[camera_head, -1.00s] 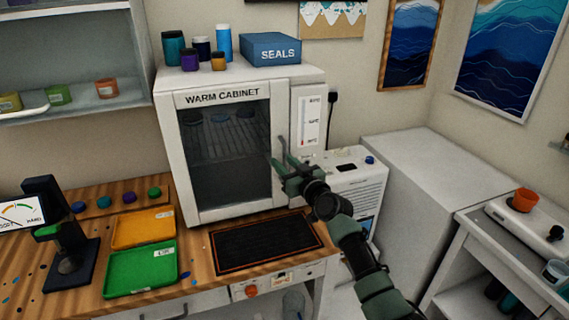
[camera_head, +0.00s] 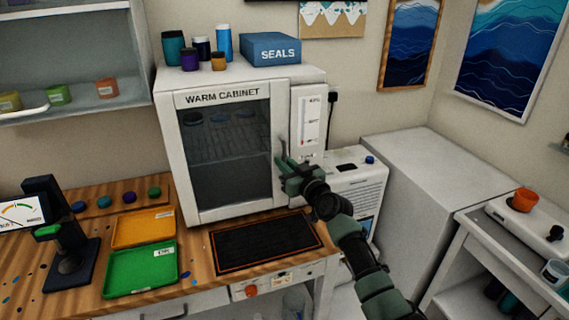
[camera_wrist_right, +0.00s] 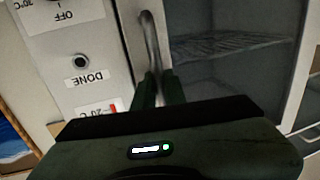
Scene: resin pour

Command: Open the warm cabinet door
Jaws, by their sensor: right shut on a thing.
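The warm cabinet (camera_head: 183,150) is a white box on the wooden bench, with a dark glass door (camera_head: 228,165) at its front. The door looks shut, with wire shelves behind the glass. Its upright metal handle (camera_wrist_right: 150,38) is on the door's right side. My right gripper (camera_head: 284,165) is at that side of the door. In the right wrist view its dark green fingers (camera_wrist_right: 159,88) are shut on the lower part of the handle. The lower handle end is hidden by the gripper. My left gripper is not in view.
A black mat (camera_head: 262,243) lies on the bench before the cabinet. Green (camera_head: 140,270) and orange (camera_head: 143,228) trays are to its left. A blue SEALS box (camera_head: 270,49) and several small jars stand on the cabinet. A white machine (camera_head: 355,185) stands at right.

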